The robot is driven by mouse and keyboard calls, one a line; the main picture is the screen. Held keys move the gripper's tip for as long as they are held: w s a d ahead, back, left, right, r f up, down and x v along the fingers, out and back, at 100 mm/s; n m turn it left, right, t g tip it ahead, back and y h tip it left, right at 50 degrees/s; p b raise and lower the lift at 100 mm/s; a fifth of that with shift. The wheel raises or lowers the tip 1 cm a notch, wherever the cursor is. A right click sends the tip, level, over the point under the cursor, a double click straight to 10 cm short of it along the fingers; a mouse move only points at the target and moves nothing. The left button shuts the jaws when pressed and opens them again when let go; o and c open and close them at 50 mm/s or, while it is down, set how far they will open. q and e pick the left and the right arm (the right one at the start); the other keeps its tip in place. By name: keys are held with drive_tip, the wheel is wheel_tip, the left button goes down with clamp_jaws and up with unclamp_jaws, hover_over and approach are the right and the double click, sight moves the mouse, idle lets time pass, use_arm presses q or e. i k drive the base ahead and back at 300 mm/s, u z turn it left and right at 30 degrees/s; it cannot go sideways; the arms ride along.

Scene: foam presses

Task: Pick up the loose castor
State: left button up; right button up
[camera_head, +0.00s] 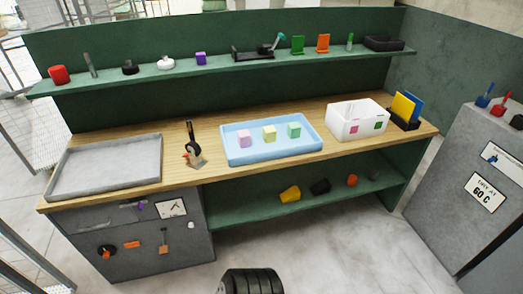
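I cannot pick out a castor for certain at this size. A small upright piece with a black top, an orange part and a flat metal-looking plate (195,158) stands on the wooden worktop (180,178), between the grey tray and the blue tray. It is too small to tell whether it is the castor. A black knob-like piece (130,67) and a white one (166,64) sit on the upper green shelf. Neither of my grippers is in view.
A grey tray (107,187) lies empty at left. A blue tray (300,149) holds pink, yellow and green cubes. A white bin (341,126) stands right of it. The lower shelf (325,196) holds several small parts. A grey cabinet (450,170) stands at right.

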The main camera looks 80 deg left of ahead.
sight(194, 149)
drive_tip(key=z, duration=0.5)
drive_tip(key=k, duration=1.9)
drive_tip(key=u, duration=1.85)
